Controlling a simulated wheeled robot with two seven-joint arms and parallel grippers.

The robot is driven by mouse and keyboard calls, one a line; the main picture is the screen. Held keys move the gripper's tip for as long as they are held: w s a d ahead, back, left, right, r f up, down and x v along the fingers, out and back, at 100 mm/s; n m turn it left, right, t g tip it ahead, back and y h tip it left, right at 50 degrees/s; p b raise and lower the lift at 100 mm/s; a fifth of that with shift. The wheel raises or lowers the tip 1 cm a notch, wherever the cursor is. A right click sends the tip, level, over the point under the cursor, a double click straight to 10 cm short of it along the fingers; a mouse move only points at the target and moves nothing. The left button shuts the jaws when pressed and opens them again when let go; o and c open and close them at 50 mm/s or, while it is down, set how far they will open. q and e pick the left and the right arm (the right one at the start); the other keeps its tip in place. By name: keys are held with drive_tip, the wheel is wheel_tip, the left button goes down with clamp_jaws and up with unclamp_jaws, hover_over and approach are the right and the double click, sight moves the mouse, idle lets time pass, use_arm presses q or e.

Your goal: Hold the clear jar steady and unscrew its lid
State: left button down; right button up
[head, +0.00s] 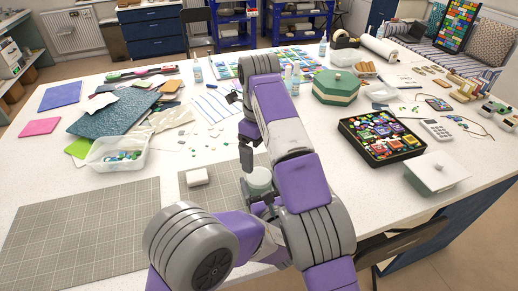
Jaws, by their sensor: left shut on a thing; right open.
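The clear jar (259,181) stands upright on the small grey cutting mat near the front middle of the table. Its top looks pale, and I cannot make out the edge of the lid. My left gripper (262,199) is low at the jar's near side and is shut on it; my own arm hides part of the fingers. My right gripper (246,153) points down, open and empty, just above and slightly left of the jar's top. It appears apart from the jar.
A white block (196,177) lies on the small mat left of the jar. A clear tub of glass pieces (118,153) stands farther left. A green lidded box (336,87) and a black tray (365,145) stand to the right. The large mat (75,235) is bare.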

sight(259, 176)
drive_tip(key=m, duration=0.3)
drive_tip(key=shift+f, duration=3.85)
drive_tip(key=c, duration=1.1)
drive_tip(key=shift+o, duration=0.2)
drive_tip(key=n, duration=0.9)
drive_tip(key=shift+c, duration=0.4)
